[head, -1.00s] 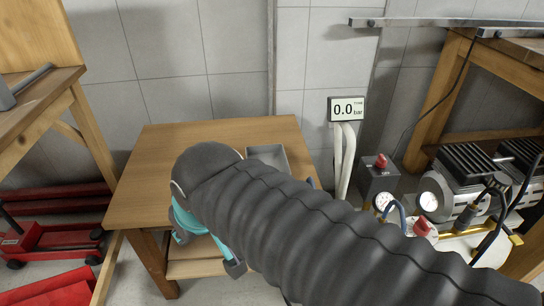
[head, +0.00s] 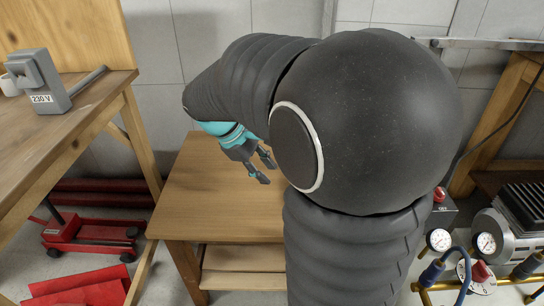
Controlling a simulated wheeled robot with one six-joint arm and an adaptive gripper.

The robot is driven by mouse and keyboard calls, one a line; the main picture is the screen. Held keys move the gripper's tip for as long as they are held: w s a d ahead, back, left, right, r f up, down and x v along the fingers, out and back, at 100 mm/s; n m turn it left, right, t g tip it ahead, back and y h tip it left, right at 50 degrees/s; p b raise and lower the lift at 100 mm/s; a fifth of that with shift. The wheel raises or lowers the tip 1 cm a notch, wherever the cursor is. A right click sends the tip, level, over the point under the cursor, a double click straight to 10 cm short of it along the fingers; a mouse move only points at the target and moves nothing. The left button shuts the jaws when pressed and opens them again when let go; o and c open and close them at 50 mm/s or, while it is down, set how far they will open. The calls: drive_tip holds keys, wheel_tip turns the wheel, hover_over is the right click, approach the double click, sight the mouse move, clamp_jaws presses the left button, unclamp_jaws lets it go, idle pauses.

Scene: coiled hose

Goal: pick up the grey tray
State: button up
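The grey tray is not visible in the head view now; my own dark arm covers the right part of the small wooden table (head: 205,205). My gripper (head: 267,172) shows above the left-middle part of that table, beneath the teal wrist. Its two dark fingers are spread apart with nothing between them. The gap between my gripper and the tray cannot be seen.
A wooden workbench (head: 95,115) at the left carries a grey 230 V box (head: 40,82). A red trolley jack (head: 90,233) is on the floor at left. Gauges (head: 438,240) and a pump (head: 515,225) stand at right. The table's left part is bare.

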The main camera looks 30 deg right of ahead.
drive_tip(key=w+d+f+n+g+h, duration=0.1)
drive_tip(key=w+d+f+h, duration=0.1)
drive_tip(key=w+d, duration=0.1)
drive_tip(key=w+d+f+n+g+h+p, duration=0.1)
drive_tip(key=w+d+f+n+g+h, duration=0.1)
drive_tip(key=w, duration=0.3)
drive_tip(key=w+d+f+n+g+h, duration=0.1)
drive_tip(key=w+d+f+n, duration=0.1)
drive_tip(key=w+d, duration=0.1)
drive_tip(key=shift+w+d+f+g+h+p, duration=0.3)
drive_tip(key=shift+w+d+g+h, duration=0.1)
drive_tip(key=shift+w, duration=0.2)
drive_tip(key=shift+d+f+n, duration=0.1)
drive_tip(key=shift+f+n, duration=0.05)
drive_tip(key=shift+n, duration=0.15)
drive_tip(key=x, duration=1.3)
drive_tip(key=shift+s+d, duration=0.2)
drive_tip(key=shift+d, duration=0.05)
clamp_jaws()
